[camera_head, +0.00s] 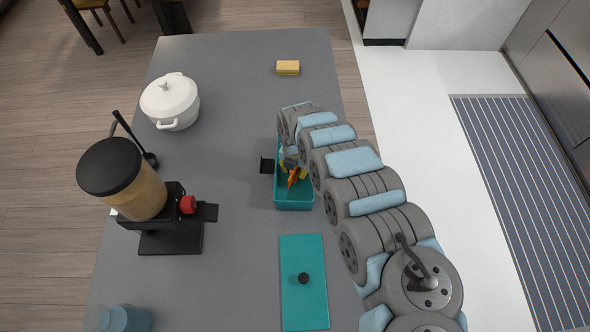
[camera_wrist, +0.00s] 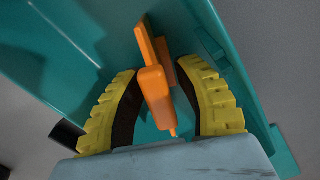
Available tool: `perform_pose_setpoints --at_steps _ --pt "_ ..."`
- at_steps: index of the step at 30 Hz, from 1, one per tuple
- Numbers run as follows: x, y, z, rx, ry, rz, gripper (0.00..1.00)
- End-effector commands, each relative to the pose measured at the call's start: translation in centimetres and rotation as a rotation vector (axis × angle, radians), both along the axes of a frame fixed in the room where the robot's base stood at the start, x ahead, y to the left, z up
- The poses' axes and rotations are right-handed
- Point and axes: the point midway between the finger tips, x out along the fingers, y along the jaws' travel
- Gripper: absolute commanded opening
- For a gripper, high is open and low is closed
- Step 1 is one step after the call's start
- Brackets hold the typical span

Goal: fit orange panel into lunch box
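The orange panel (camera_wrist: 157,88) is tilted inside the teal lunch box (camera_head: 293,203). In the head view the panel (camera_head: 293,177) shows as a small slanted orange piece within the box. My gripper (camera_wrist: 160,68) reaches down into the box, with one yellow finger on each side of the panel. The fingertips are apart and close to the orange parts. Gaps show lower down between the panel and the fingers' dark inner faces. Whether the fingers press on the panel cannot be told. My arm hides part of the box in the head view.
A teal lid (camera_head: 304,285) with a black knob lies in front of the box. A black piece (camera_head: 266,165) stands at the box's left. A blender-like machine (camera_head: 150,200), white pot (camera_head: 170,101) and sponge (camera_head: 288,67) stand on the grey table (camera_head: 225,270).

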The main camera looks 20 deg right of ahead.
Motion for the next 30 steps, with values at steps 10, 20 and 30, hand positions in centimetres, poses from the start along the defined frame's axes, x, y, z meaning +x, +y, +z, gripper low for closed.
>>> perform_pose_setpoints --at_steps 10,20,30 --pt "0.1 -0.2 3.5 -0.003 -0.003 -0.001 0.33" --pt "0.1 -0.3 8.5 -0.004 -0.003 -0.002 0.33" --pt "0.1 0.0 11.8 0.000 -0.001 0.000 0.33"
